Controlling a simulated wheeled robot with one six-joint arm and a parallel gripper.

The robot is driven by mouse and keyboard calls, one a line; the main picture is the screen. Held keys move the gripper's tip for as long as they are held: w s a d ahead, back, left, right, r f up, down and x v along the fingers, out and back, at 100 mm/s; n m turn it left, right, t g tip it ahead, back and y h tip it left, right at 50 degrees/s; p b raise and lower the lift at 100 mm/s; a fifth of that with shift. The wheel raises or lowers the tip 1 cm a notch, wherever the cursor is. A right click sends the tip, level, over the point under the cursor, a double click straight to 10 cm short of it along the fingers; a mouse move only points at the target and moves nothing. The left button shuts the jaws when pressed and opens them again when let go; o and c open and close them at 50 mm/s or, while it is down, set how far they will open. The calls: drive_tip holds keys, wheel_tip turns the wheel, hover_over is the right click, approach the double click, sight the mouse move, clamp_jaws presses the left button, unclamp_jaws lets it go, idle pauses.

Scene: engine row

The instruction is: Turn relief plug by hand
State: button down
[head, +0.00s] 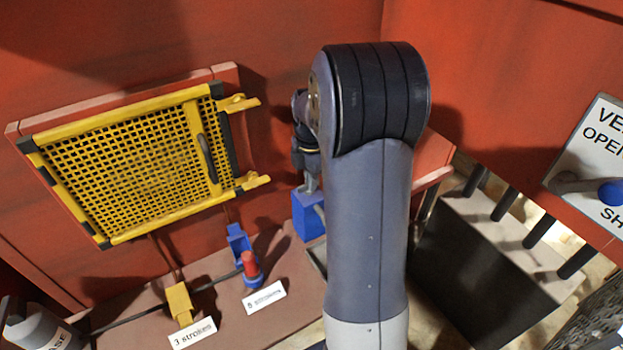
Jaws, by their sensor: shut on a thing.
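My gripper (310,182) points down just left of my arm, partly hidden behind it. Its grey jaws are shut at the top of a blue block (307,218) on the bench. What they are shut on is small and mostly covered by the jaws; by its place I take it for the relief plug. My arm hides the right side of the block.
A yellow mesh guard (130,165) stands open at the left. A red-capped blue fitting (250,268) and a yellow block (180,303) stand near stroke labels. A blue-knobbed lever (610,193) is on the right wall sign. Dark pegs (507,205) project at the right.

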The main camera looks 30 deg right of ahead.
drive_tip(key=shift+s+a+f+n, duration=0.1)
drive_tip(key=shift+s+f+n, duration=0.15)
drive_tip(key=shift+f, duration=0.25)
drive_tip(key=c, duration=1.7)
unclamp_jaws()
drive_tip(key=shift+o, duration=0.6)
drive_tip(key=shift+w+r, duration=0.1)
drive_tip(key=shift+w, duration=0.05)
wheel_tip(320, 180, up, 12)
drive_tip(key=shift+f, duration=0.2)
wheel_tip(320, 180, down, 11)
drive_tip(key=shift+w+f, duration=0.15)
